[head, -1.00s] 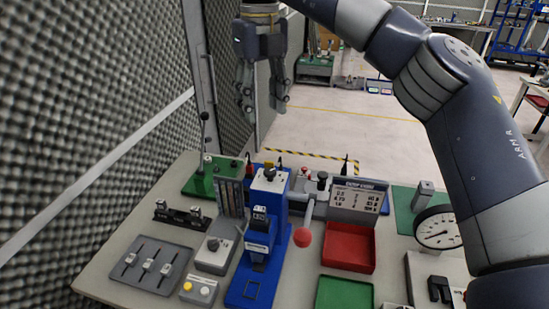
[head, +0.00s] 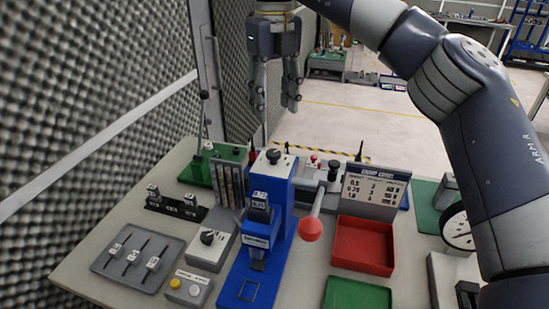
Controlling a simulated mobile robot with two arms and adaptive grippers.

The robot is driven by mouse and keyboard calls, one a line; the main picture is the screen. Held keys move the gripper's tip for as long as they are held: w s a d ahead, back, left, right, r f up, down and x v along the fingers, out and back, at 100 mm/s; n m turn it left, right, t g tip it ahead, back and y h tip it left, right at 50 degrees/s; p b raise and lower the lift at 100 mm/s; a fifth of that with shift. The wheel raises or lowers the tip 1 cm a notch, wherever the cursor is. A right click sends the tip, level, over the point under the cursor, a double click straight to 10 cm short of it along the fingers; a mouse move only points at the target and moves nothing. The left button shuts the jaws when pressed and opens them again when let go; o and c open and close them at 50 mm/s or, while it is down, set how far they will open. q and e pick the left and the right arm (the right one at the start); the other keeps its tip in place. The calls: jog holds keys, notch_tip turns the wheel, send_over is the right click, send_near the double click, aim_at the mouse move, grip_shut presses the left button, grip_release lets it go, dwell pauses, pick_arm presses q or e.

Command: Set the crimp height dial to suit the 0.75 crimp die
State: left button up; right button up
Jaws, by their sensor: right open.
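The blue crimp press (head: 277,222) stands in the middle of the bench with a black knob (head: 273,157) on top. A dark die block in its front (head: 259,207) has a white label that seems to read 0.75. A grey box left of the press carries a black dial (head: 208,237); I cannot tell which knob sets crimp height, nor read a setting. A white chart (head: 373,191) behind the red tray lists 0.5, 0.75 and 1.0 rows, its other figures hard to read. My right gripper (head: 276,103) is open and empty, pointing down, above and behind the press. My left gripper is out of view.
A lever with a red ball (head: 311,229) sticks out right of the press. A red tray (head: 363,245), a green tray (head: 352,293) and a gauge (head: 458,229) lie to the right.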

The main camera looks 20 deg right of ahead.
aim_at(274, 152)
notch_tip(274, 152, down, 11)
jog(key=shift+s+p, duration=0.1)
jog(key=shift+p, duration=0.65)
jog(key=shift+c, duration=0.6)
jog(key=c, duration=1)
